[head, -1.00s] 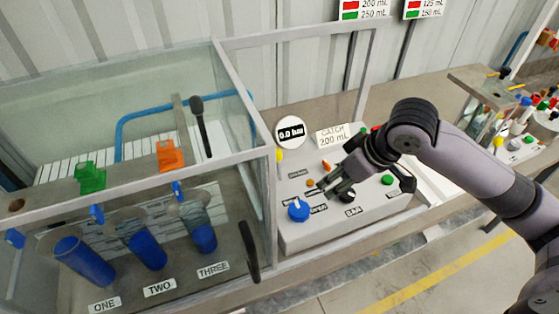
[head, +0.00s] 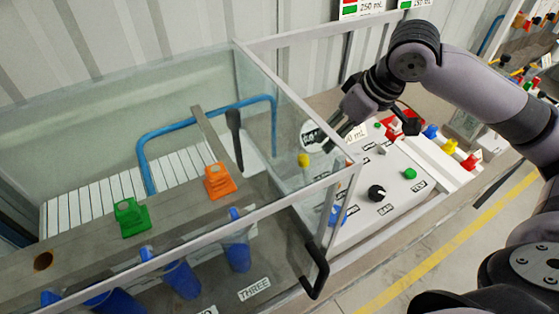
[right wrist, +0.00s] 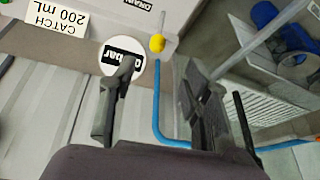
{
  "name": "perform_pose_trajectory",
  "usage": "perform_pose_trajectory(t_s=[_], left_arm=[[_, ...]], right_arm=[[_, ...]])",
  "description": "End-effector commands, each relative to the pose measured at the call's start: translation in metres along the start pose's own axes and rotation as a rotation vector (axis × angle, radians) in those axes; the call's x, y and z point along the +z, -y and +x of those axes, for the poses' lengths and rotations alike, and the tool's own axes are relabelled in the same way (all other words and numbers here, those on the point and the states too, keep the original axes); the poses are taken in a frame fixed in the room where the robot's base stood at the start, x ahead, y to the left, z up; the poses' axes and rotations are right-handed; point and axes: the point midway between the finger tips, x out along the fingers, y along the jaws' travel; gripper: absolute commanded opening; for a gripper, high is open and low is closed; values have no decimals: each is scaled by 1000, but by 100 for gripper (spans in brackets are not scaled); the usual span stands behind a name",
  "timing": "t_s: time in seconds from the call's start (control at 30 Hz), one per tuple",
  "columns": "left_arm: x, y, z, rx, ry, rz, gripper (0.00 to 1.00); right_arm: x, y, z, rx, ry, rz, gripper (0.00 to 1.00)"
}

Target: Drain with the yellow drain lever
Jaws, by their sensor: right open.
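The yellow drain lever (head: 303,159) shows as a yellow knob behind the clear glass side of the case in the head view. In the right wrist view the yellow knob (right wrist: 157,43) tops a thin pale stem beside a DRAIN label (right wrist: 137,4). My right gripper (head: 341,128) is open and empty, a little above and to the right of the knob in the head view. In the right wrist view the knob lies ahead of the gap between its two dark fingers. They look apart from it. My left gripper is not in view.
A white round gauge (head: 313,138) stands behind my right fingers. The glass case (head: 295,211) with a black handle (head: 317,273) stands left of the panel (head: 398,199). The panel carries a black knob (head: 376,193) and a green button (head: 410,174). A CATCH 200 mL sign (right wrist: 58,18) is nearby.

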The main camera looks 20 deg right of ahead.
Motion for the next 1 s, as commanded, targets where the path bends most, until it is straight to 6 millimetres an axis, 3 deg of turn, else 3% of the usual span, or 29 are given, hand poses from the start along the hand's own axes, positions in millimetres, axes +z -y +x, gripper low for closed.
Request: perform_pose_trajectory(t_s=[0.17, 0.47, 0.8, 1.0], left_arm=[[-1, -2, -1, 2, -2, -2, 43], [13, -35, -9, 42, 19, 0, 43], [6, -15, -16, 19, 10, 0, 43], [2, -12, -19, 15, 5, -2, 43]], right_arm=[[0, 0, 11, -1, 2, 1, 44], [1, 1, 71, -3, 5, 2, 44], [0, 0, 142, -2, 3, 1, 44], [0, 0, 166, 0, 2, 0, 44]])
